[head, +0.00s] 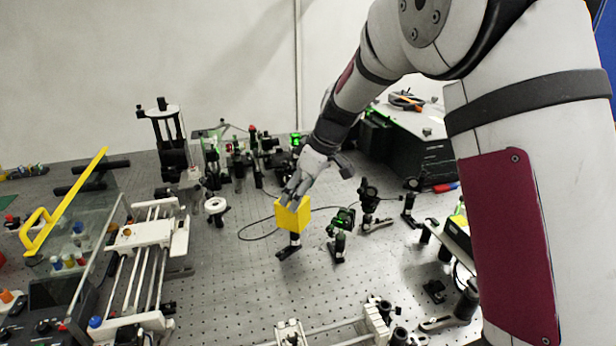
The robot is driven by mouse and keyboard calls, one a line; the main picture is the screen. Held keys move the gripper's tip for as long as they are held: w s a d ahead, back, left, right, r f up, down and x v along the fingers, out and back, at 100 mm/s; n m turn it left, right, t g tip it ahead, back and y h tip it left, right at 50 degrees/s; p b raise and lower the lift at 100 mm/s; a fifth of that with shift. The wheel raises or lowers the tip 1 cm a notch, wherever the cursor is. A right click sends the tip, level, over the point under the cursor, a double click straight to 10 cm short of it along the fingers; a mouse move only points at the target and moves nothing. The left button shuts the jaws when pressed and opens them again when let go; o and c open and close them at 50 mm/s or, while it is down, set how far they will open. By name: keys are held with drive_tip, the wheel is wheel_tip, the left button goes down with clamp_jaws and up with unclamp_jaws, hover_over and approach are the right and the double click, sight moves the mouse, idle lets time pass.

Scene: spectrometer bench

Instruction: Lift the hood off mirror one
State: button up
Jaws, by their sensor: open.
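A yellow box-shaped hood (292,217) sits on top of a dark post mount (289,247) near the middle of the optical bench in the head view. Any mirror under it is hidden by the hood. My gripper (291,199) comes down from the upper right, with its fingertips at the hood's upper edge. The fingers are open. I cannot tell whether they touch the hood.
A green-lit mount (341,222) stands close right of the hood, with dark mounts (368,195) beyond. A white ring-shaped part (215,205) stands to the left. A black cable (255,232) lies nearby. The perforated bench (235,290) is mostly bare in front.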

sight(290, 213)
drive_tip(key=p+x, duration=0.1)
drive_tip(key=x, duration=0.7)
drive_tip(key=shift+a+f, duration=0.1)
drive_tip(key=shift+f, duration=0.15)
drive_tip(key=c, duration=1.2)
